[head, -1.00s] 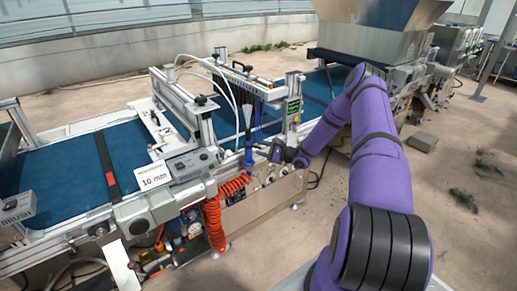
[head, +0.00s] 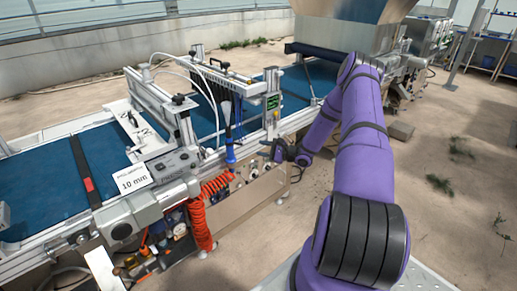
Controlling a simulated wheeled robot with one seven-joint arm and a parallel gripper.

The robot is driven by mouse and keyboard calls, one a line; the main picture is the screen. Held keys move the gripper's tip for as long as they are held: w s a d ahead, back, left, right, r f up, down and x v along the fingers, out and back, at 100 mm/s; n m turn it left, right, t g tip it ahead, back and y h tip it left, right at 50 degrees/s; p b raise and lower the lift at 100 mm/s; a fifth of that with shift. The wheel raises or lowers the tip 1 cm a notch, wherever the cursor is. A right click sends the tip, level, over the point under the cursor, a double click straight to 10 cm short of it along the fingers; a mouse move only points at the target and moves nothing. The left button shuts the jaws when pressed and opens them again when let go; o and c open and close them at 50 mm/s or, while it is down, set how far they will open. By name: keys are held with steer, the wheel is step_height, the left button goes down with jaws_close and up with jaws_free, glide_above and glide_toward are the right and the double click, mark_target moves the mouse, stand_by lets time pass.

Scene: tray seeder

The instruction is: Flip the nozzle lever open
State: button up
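A blue nozzle-like piece (head: 230,152) hangs upright at the near side of the seeder, below a row of dark tubes (head: 226,98). A lever on it is too small to make out. My gripper (head: 279,148) is dark and small in the head view, at the end of my purple arm. It is to the right of the blue piece, with a visible gap between them, near the machine's front edge. Nothing shows in its grip. Its fingers are too small to tell whether they are open or shut.
A coiled orange hose (head: 200,222) hangs below the machine's edge. The blue belt (head: 40,190) runs left; bare floor lies right.

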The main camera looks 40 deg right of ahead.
mark_target(239, 144)
steer(key=w+a+n, duration=0.2)
steer(key=w+n, duration=0.1)
steer(key=n, duration=0.6)
steer(key=w+a+n, duration=0.2)
steer(key=w+n, duration=0.1)
steer(key=n, duration=0.6)
steer(key=w+a+n, duration=0.2)
steer(key=w+n, duration=0.1)
steer(key=n, duration=0.5)
steer(key=shift+w+n, duration=0.15)
steer(key=shift+n, duration=0.25)
